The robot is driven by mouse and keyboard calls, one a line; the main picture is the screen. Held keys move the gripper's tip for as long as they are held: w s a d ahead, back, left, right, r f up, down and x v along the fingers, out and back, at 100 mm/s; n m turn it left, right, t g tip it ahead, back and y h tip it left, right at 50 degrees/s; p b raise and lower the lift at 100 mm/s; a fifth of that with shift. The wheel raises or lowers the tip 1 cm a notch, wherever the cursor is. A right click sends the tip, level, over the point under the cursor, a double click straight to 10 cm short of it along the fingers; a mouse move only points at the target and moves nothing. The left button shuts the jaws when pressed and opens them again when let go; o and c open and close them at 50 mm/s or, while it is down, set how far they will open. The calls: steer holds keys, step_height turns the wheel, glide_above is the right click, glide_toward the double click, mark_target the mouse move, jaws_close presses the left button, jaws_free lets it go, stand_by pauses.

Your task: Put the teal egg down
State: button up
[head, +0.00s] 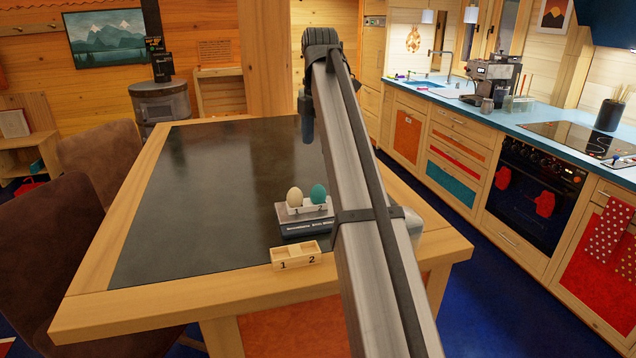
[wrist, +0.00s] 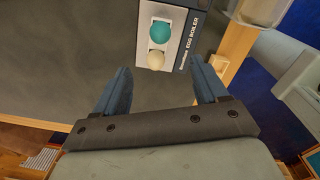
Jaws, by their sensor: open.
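The teal egg (head: 319,194) sits upright in the place marked 2 of the egg boiler (head: 306,228), on the dark table top. A cream egg (head: 294,198) sits beside it in the place marked 1. In the wrist view, the teal egg (wrist: 161,32) and cream egg (wrist: 156,60) show from above in the boiler (wrist: 190,47), beyond my fingertips. My gripper (wrist: 161,65) is open with nothing between its fingers. In the head view, my gripper (head: 307,125) hangs above the table, apart from both eggs.
A small wooden holder (head: 296,256) with empty places marked 1 and 2 stands in front of the boiler, near the table's front edge. A pale container (head: 413,224) stands to the right, partly behind my arm. The left of the table top (head: 190,210) is clear.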

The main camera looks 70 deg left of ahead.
mark_target(318, 189)
step_height(318, 189, down, 8)
steer(key=shift+w+f, duration=0.1)
steer(key=shift+a+f, duration=0.15)
steer(key=shift+f, duration=1.3)
steer(key=shift+a+f, duration=0.1)
steer(key=shift+f, duration=1.35)
steer(key=shift+c, duration=0.3)
steer(key=c, duration=0.8)
